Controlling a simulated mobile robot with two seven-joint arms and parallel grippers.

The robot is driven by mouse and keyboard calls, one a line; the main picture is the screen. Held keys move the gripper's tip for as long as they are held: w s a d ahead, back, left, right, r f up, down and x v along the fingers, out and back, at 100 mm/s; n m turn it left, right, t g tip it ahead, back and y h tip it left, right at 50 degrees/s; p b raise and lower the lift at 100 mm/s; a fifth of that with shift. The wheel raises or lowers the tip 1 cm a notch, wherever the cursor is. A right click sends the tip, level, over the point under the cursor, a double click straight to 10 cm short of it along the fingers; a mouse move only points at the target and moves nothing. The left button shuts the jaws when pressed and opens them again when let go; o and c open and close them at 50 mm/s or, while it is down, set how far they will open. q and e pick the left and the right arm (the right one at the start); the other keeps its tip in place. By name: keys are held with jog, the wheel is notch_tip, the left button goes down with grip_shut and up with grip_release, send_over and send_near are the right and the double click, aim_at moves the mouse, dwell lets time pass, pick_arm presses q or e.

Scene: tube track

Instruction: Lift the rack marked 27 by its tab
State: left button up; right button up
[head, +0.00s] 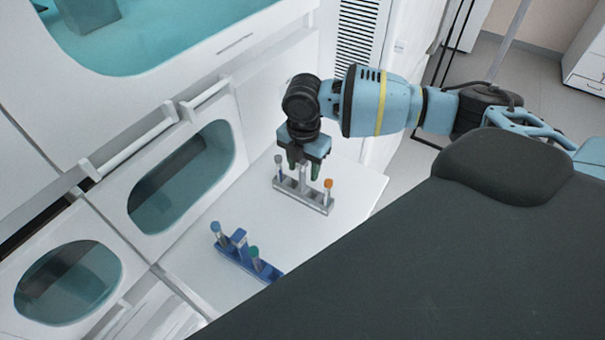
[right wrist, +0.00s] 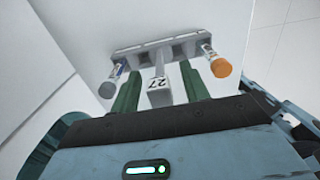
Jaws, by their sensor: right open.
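The grey rack marked 27 (head: 318,204) stands on the white shelf in the head view; it also shows in the right wrist view (right wrist: 186,43). Its upright tab (right wrist: 158,92) bears the number 27. The rack holds a grey-capped tube (right wrist: 108,88) at one end and an orange-capped tube (right wrist: 220,67) at the other. My right gripper (head: 303,173) is above the rack, pointing down. In the right wrist view its green fingers (right wrist: 157,88) are open, one on each side of the tab, with gaps showing. My left gripper is not in view.
A blue rack (head: 233,258) with a blue-capped tube (head: 215,227) and a green-capped tube (head: 254,251) stands nearer on the same white shelf (head: 200,245). White cabinet doors with teal windows (head: 182,178) rise along the left. Bare shelf lies between the racks.

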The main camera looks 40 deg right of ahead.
jog(key=shift+f, duration=0.5)
grip_shut()
jog(key=shift+r, duration=0.15)
